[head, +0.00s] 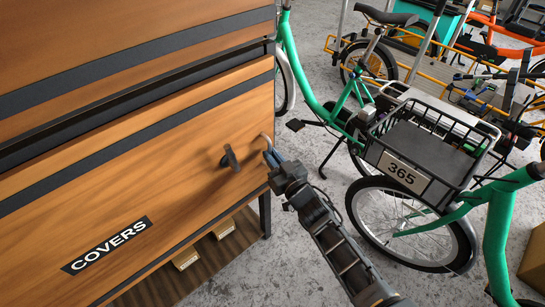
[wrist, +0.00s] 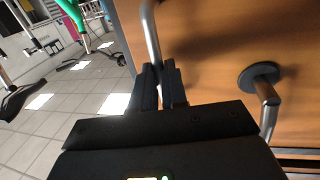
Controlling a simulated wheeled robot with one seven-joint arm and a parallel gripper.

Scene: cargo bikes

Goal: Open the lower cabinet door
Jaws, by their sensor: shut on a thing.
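The lower cabinet door (head: 150,165) is an orange-brown wooden panel at the left of the head view, with a dark band along its top and a COVERS label (head: 107,245). My gripper (head: 270,157) is at the door's right edge, shut on a curved metal handle bar (head: 265,139). In the wrist view the two black fingers (wrist: 160,85) close around this handle bar (wrist: 151,35). A round dark handle mount (head: 229,158) with a metal stem shows beside it, also in the wrist view (wrist: 258,76). My gripper hides how the bar and stem join.
Another wooden panel (head: 130,35) is above the door. An open shelf (head: 225,240) with labelled boxes lies below. Grey floor (head: 325,150) shows between cabinet and bicycle.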

